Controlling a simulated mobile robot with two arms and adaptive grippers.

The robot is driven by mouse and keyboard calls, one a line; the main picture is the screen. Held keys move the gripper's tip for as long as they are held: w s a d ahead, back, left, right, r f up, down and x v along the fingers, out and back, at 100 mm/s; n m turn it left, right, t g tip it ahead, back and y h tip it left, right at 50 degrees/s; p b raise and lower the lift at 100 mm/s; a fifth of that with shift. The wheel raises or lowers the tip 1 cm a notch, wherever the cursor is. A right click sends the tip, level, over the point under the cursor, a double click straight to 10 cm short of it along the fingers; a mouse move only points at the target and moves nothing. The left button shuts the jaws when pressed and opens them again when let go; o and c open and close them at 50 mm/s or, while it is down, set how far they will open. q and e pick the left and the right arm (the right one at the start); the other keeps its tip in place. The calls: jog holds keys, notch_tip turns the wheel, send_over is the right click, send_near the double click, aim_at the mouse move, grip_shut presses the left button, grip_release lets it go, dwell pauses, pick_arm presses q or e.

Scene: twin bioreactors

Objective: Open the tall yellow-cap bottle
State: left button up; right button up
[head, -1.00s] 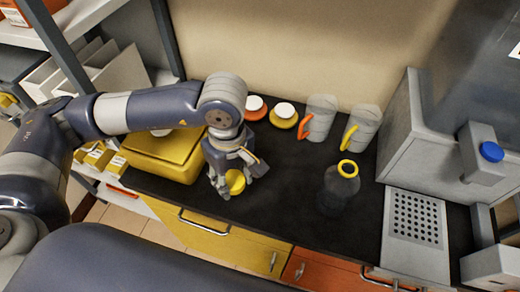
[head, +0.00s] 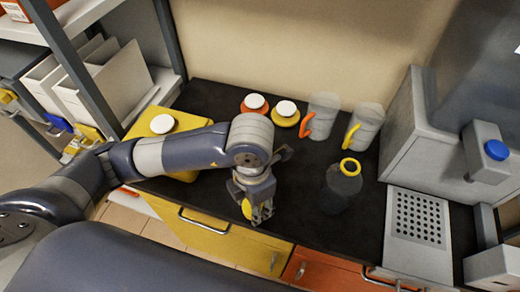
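The tall dark bottle (head: 343,190) stands upright on the black bench. Its yellow-ringed neck (head: 350,167) shows a dark opening with no cap on it. My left gripper (head: 257,210) is to the left of the bottle, apart from it, near the bench's front edge. Its fingers are around a yellow cap (head: 246,208), which is tilted and partly hidden by them. My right gripper is not in view.
Orange-handled (head: 321,116) and yellow-handled (head: 361,127) jugs stand behind the bottle. Two white-topped containers, orange (head: 254,103) and yellow (head: 285,114), stand at the back. A yellow box (head: 150,112) is at left. A grey machine (head: 415,215) stands at right.

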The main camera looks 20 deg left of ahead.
pick_arm(q)
jog(key=w+a+p, duration=0.1)
jog(key=w, duration=0.4)
jog(key=w+a+f+p, duration=0.1)
jog(key=w+a+p, duration=0.1)
jog(key=w, duration=0.3)
jog(key=w+a+p, duration=0.1)
jog(key=w, duration=0.3)
jog(key=shift+w+a+f, duration=0.15)
jog(key=shift+w+a, duration=0.1)
jog(key=shift+w, duration=0.15)
jog(key=shift+w+f+p, duration=0.1)
jog(key=shift+p, duration=0.2)
notch_tip(320, 180, down, 3)
jog(key=shift+r+p, duration=0.2)
jog(key=shift+p, duration=0.6)
jog(key=shift+f, duration=0.45)
jog(key=shift+f+b, duration=0.25)
jog(key=shift+b, duration=0.05)
jog(key=o, duration=1.1)
jog(key=shift+r, duration=0.15)
jog(key=shift+o, duration=0.2)
